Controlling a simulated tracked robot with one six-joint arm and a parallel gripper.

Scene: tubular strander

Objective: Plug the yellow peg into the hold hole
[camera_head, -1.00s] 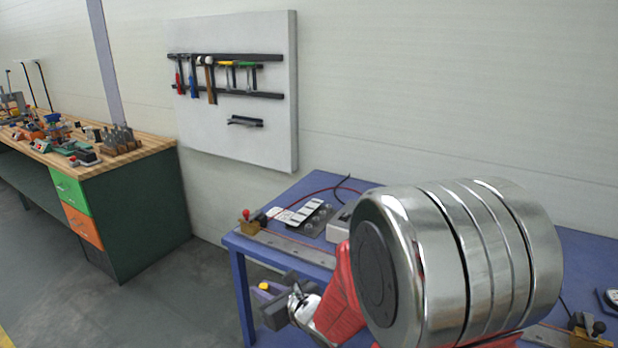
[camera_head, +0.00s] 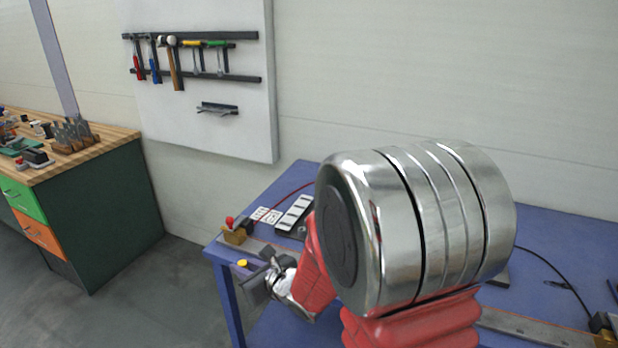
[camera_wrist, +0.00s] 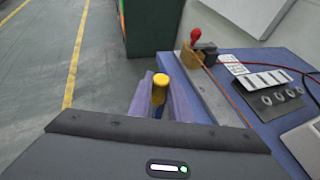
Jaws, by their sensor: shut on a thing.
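The yellow peg (camera_wrist: 160,88) is upright between the two purple fingers of my gripper (camera_wrist: 160,100), which is shut on it, in the wrist view. In the head view the peg's yellow top (camera_head: 242,264) shows at the end of my gripper (camera_head: 246,272), just off the left front edge of the blue table. A panel with a row of round holes (camera_wrist: 280,97) lies on the table to the right in the wrist view. I cannot tell which hole is the hold hole. My arm hides part of the table in the head view.
The blue table (camera_head: 560,260) carries a metal rail (camera_wrist: 215,92), a brass block with a red-knobbed lever (camera_wrist: 196,46), white label cards (camera_wrist: 235,66) and a red cable. A green workbench (camera_head: 100,210) stands left. A hammer board (camera_head: 200,130) hangs behind. Floor between is clear.

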